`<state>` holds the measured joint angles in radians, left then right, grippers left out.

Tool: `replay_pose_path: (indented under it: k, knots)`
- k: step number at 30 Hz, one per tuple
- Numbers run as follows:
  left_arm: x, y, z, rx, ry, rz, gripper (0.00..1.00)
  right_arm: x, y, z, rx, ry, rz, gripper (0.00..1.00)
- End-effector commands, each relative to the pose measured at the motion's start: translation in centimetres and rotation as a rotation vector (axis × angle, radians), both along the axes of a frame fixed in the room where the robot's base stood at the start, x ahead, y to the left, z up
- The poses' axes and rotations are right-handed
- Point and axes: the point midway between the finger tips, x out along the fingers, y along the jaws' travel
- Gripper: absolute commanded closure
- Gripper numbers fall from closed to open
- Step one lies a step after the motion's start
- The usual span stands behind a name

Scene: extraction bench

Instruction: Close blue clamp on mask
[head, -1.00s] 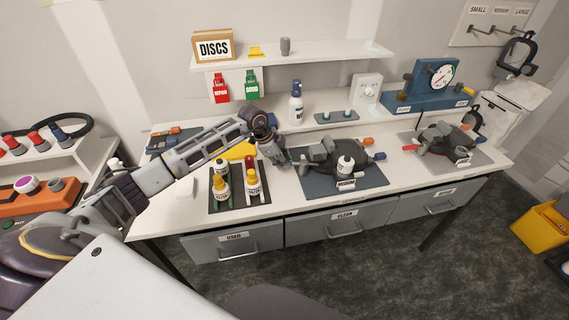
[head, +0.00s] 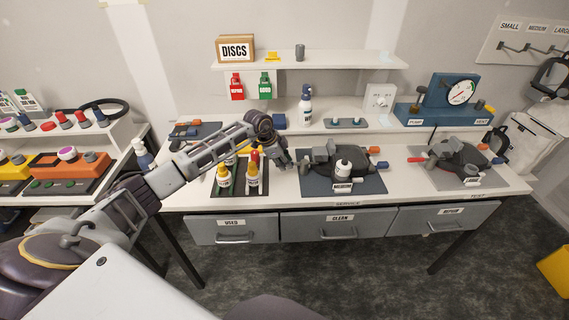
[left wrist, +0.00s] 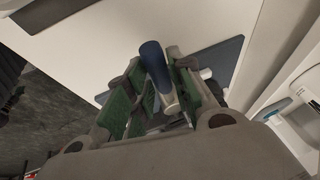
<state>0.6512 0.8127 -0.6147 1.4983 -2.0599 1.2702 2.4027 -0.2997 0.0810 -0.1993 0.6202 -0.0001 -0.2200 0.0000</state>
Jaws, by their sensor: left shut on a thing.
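A dark mask (head: 350,152) lies on the middle navy mat (head: 312,187), with a white round part at its front and an orange-tipped part on its right side. My left gripper (head: 288,162) is at the mask's left side, over the mat's left edge. In the left wrist view it is shut (left wrist: 160,97) on the blue clamp (left wrist: 152,58), whose blue handle sticks out between the green-padded fingers above a pale shaft. The clamp is hidden by the gripper in the head view, so I cannot tell its exact angle to the mask. My right gripper is not in view.
A dark tray (head: 238,190) with several yellow-and-white bottles stands just left of the gripper. A second mask (head: 455,155) lies on a grey mat at right. Drawers line the bench front.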

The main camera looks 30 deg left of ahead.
Motion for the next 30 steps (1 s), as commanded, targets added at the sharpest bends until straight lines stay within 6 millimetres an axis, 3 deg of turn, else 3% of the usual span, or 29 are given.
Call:
replay_pose_path:
  k: [10, 11, 16, 30]
  knots:
    - [0.03, -0.16, 0.02, -0.006, 0.001, 0.003, 1.0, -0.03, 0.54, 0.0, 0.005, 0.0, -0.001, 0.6]
    - [0.02, -0.16, 0.02, -0.006, 0.001, 0.003, 0.76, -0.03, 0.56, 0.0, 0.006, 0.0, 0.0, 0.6]
    - [0.01, -0.14, 0.0, -0.005, 0.001, 0.003, 0.56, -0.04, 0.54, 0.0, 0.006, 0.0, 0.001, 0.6]
    - [-0.12, 0.1, 0.41, -0.002, 0.0, 0.003, 0.56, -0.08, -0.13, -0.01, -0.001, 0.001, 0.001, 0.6]
